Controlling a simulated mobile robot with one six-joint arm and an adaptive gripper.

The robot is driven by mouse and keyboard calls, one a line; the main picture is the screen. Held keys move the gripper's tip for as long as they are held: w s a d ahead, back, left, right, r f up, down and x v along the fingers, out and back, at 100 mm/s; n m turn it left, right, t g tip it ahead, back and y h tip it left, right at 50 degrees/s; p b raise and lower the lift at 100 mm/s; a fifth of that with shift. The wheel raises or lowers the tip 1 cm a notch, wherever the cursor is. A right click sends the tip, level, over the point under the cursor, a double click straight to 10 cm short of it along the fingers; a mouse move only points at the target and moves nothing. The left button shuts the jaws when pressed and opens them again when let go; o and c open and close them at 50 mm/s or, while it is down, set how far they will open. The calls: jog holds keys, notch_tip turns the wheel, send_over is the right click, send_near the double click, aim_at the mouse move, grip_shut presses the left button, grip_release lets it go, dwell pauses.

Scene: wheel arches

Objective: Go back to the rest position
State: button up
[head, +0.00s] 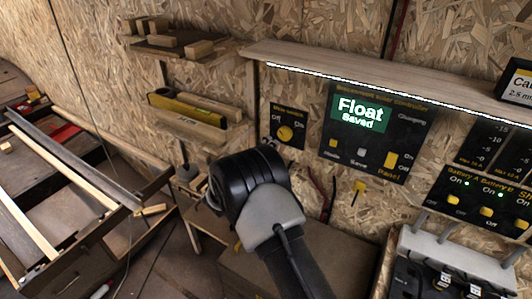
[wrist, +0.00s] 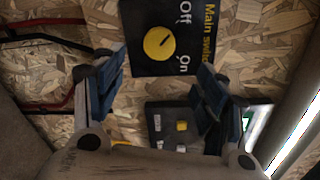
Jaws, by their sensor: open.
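My gripper (wrist: 155,100) is open and empty in the wrist view, with its two blue-padded fingers apart. Beyond the fingers is the main switch panel (wrist: 143,58), black with a yellow knob (wrist: 159,43) between the words Off and On. In the head view my arm reaches up from the bottom middle, and its dark wrist hides the fingers. The main switch panel (head: 288,127) shows there just above and right of the wrist.
A wooden ledge (head: 400,85) with a light strip runs above the panels. Wall shelves hold wood blocks (head: 152,25) and a yellow level (head: 190,108). A battery switch panel (head: 481,202) and a white unit (head: 455,257) stand at right.

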dwell(0.3)
jog(key=s+d+r+m+g+h, duration=0.2)
jog(key=s+d+r+m+g, duration=0.4)
jog(key=s+d+r+m, duration=0.55)
jog(key=s+d+r+m+g+y, duration=0.25)
jog(key=s+d+m+g, duration=0.2)
jog(key=s+m, duration=0.65)
jog(key=s+a+m+y, duration=0.4)
jog(key=s+m, duration=0.6)
jog(key=s, duration=0.2)
jog(key=s+a+m+y, duration=0.4)
jog(key=s+m, duration=0.6)
jog(key=s, duration=0.3)
jog(key=shift+a+r+t+y, duration=0.15)
jog(key=shift+t+y, duration=0.2)
jog(key=shift+y, duration=0.4)
jog(key=shift+s+a+m, duration=0.25)
jog(key=shift+a+m, duration=0.05)
jog(key=shift+m, duration=0.15)
jog(key=shift+c, duration=0.2)
